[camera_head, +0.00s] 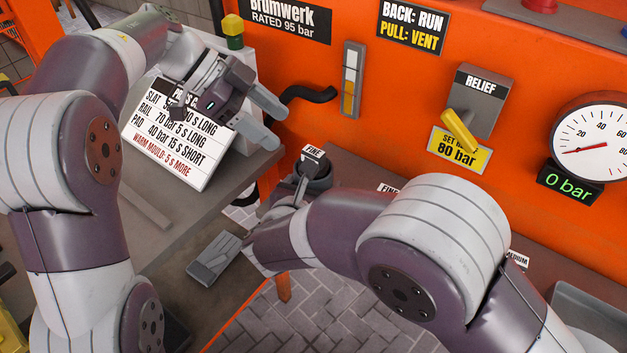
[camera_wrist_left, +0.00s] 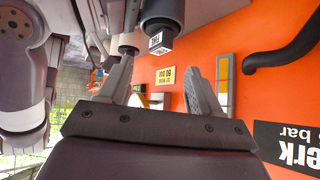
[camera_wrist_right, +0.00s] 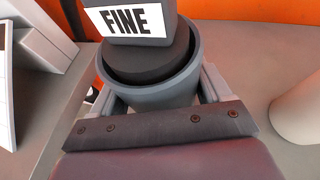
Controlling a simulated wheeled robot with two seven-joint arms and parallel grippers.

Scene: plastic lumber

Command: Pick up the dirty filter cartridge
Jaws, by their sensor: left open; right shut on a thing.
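A grey round cup (camera_wrist_right: 150,95) with a dark insert and a block labelled FINE (camera_wrist_right: 137,20) on top fills the right wrist view. The cup also shows in the head view (camera_head: 318,174), above the dark ledge's left end. My right gripper (camera_wrist_right: 162,92) has its fingers on both sides of the cup and is shut on it. My right forearm hides much of that hand in the head view. My left gripper (camera_head: 262,116) is open and empty, in front of the sign board. I cannot tell any dirty filter cartridge apart from the FINE-labelled cup and its insert.
An orange machine panel carries a relief lever (camera_head: 460,130), a gauge (camera_head: 593,142) reading 0 bar and a black bent handle (camera_head: 308,94). A white sign board (camera_head: 165,150) stands on the grey table (camera_head: 185,200). The ledge has further FINE and MEDIUM labels.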

